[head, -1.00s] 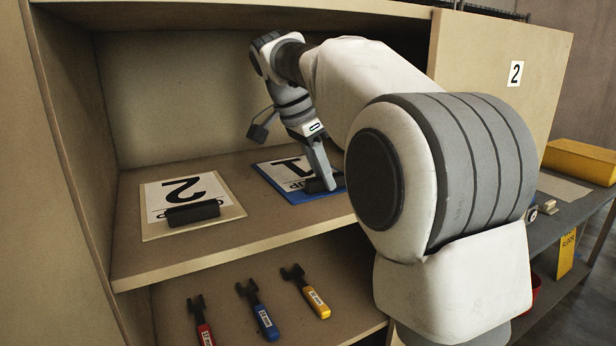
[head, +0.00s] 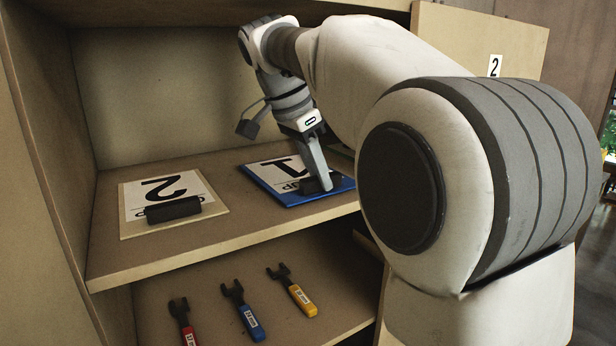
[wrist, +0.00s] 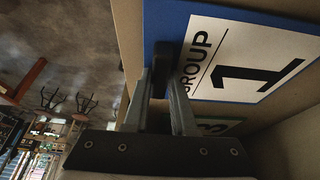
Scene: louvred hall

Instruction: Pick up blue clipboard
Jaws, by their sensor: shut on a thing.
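The blue clipboard (head: 283,174) is on the right part of the upper shelf in the head view, with a white sheet marked 1 and a black clip at its front. It also fills the upper right of the wrist view (wrist: 245,60). My gripper (head: 321,181) reaches down to its front edge and is shut on the black clip. In the wrist view the fingers (wrist: 163,78) stand on both sides of the clip (wrist: 163,62). I cannot tell whether the board is clear of the shelf. My arm hides the area to its right.
A tan clipboard marked 2 (head: 190,188) lies to the left on the same shelf. A green-edged sheet marked 3 (wrist: 213,126) shows in the wrist view. Red (head: 182,318), blue (head: 243,309) and yellow (head: 291,290) tools lie on the lower shelf. Cabinet walls close in the left and back.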

